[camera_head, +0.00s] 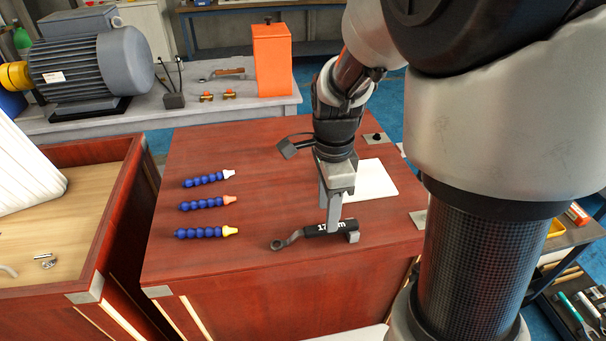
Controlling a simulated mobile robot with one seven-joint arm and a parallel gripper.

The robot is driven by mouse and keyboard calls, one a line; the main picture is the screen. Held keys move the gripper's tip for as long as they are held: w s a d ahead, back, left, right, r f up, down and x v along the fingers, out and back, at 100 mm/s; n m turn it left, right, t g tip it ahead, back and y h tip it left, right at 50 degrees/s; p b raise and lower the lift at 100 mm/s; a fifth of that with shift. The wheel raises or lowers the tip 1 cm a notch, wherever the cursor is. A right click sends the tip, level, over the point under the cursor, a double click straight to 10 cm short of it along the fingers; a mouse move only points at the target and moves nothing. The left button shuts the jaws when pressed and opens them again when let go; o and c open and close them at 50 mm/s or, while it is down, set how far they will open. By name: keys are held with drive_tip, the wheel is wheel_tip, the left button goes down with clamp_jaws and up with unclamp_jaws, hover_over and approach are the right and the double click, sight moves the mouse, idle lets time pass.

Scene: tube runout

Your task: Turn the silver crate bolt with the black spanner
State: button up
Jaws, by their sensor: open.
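The black spanner (315,231) lies on top of the red-brown wooden crate (265,160), near its front edge. It has a dark ring end at the left, a black grip with white lettering, and a grey end at the right. My gripper (331,213) points down over the grip and is open. One finger passes in front of the grip and partly hides the lettering; I cannot tell whether it touches. A small silver piece that looks like a bolt (45,260) lies in the open crate at the left; I cannot tell whether it is the silver crate bolt.
Several blue segmented tubes with coloured tips (205,204) lie left of the spanner. A white sheet (375,180) and a black knob on a plate (376,138) are behind my gripper. A motor (95,65) and an orange box (272,60) stand on the bench behind.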

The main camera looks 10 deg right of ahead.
wheel_tip(320, 180, down, 7)
drive_tip(key=shift+a+r+b, duration=0.1)
drive_tip(key=shift+b, duration=0.95)
clamp_jaws()
wheel_tip(320, 180, up, 10)
drive_tip(key=p, duration=0.3)
drive_tip(key=c, duration=0.6)
unclamp_jaws()
clamp_jaws()
drive_tip(key=shift+w, duration=0.1)
